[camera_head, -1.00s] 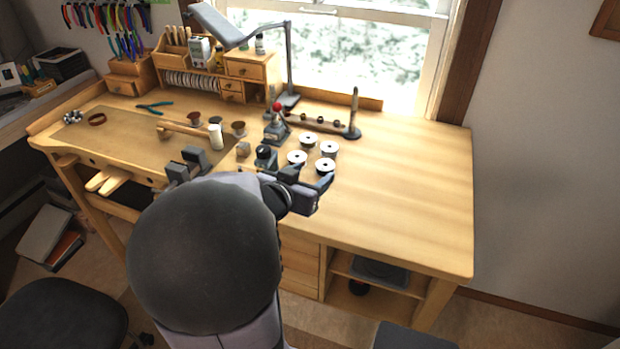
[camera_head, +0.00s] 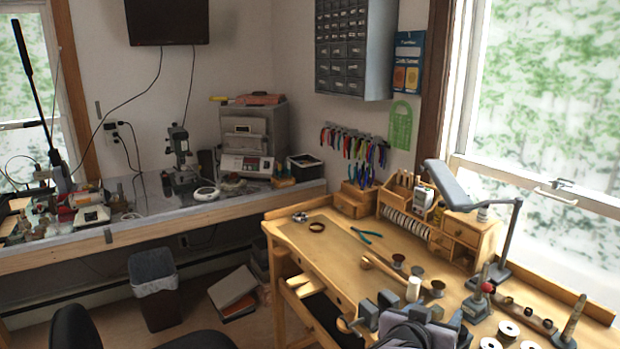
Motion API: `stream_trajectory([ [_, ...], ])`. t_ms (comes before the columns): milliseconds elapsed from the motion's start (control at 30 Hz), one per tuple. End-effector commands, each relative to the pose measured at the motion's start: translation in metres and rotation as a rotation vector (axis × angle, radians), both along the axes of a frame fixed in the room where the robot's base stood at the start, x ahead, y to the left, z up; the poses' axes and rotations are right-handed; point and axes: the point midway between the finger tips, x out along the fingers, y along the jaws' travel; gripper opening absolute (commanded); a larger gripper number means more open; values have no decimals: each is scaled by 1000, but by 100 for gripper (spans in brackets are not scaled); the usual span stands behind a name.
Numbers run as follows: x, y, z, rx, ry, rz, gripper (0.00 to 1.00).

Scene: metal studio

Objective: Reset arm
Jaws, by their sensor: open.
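My gripper (camera_head: 452,323) shows at the bottom edge, right of the middle, with part of my grey arm below it. It appears empty and its jaws are apart. It is over the near part of the wooden workbench (camera_head: 330,262), left of the white-topped spools (camera_head: 508,330). The dark blocks of a bench vise (camera_head: 368,315) stand just left of it. Most of my arm is cut off by the lower frame edge, so its full pose is hidden.
A desk lamp (camera_head: 505,240) and a small wooden organiser (camera_head: 465,234) stand at the bench's back. A red-knobbed tool (camera_head: 487,288) is near the spools. A grey side bench (camera_head: 225,207) runs along the left wall. A bin (camera_head: 155,295) and a dark chair (camera_head: 80,328) are on the floor.

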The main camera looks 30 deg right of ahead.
Motion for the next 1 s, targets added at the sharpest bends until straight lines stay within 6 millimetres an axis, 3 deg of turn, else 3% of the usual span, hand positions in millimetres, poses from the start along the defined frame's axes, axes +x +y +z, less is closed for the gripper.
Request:
stream_trajectory([
  [33,27,20,-13,48,-2,97,55],
  [100,60,52,-29,124,3,225,55],
  [200,96,105,-53,242,36,403,55],
  [300,117,166,-79,369,103,568,55],
  [367,121,204,-96,449,162,658,55],
  [500,102,288,-132,627,364,835,55],
  [633,59,341,-156,744,599,925,55],
  [800,8,364,-168,802,844,943,55],
  [1000,-16,367,-170,809,966,929,55],
])
